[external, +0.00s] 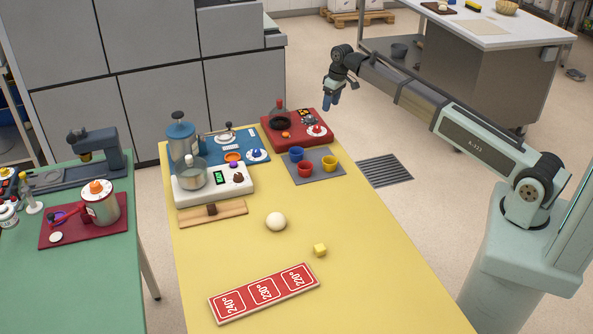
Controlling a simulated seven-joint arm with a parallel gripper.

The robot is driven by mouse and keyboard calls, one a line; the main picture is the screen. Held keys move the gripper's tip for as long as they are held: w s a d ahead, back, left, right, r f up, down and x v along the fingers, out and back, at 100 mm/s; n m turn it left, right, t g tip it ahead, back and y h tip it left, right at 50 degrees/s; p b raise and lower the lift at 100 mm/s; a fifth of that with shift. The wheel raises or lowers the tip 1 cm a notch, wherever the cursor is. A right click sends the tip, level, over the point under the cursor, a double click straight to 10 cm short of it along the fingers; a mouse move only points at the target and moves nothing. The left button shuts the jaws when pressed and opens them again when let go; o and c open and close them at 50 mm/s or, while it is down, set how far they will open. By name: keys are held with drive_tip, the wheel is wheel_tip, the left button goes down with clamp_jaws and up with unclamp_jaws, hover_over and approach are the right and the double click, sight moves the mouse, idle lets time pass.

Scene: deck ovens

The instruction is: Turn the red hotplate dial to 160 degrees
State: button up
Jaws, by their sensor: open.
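The red hotplate (293,140) stands at the far right corner of the yellow table. Its red dial (316,129) sits on a white disc near its right edge. The dial's setting is too small to read. A dark round plate and a glass vessel (277,106) are at its left. My gripper (328,106) hangs above and beyond the hotplate, apart from the dial. It is open and holds nothing that I can see; the fingers are small in this view.
A blue board (205,152) with a blue dial (256,154) lies left of the hotplate. A grey mat (308,177) with several coloured cups is in front of it. A white scale (230,190), a pale ball (276,221) and a red temperature board (263,293) are nearer.

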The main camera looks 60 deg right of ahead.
sight(317, 126)
drive_tip(key=a+r+n+g, duration=0.2)
drive_tip(key=a+r+n, duration=0.4)
drive_tip(key=a+r, duration=0.6)
drive_tip(key=f, duration=1.4)
drive_tip(key=shift+w+a+f, duration=0.15)
drive_tip(key=shift+a+f, duration=0.25)
drive_tip(key=shift+c, duration=0.4)
drive_tip(key=c, duration=0.9)
drive_tip(key=shift+c, duration=0.2)
drive_tip(key=shift+m, duration=3.4)
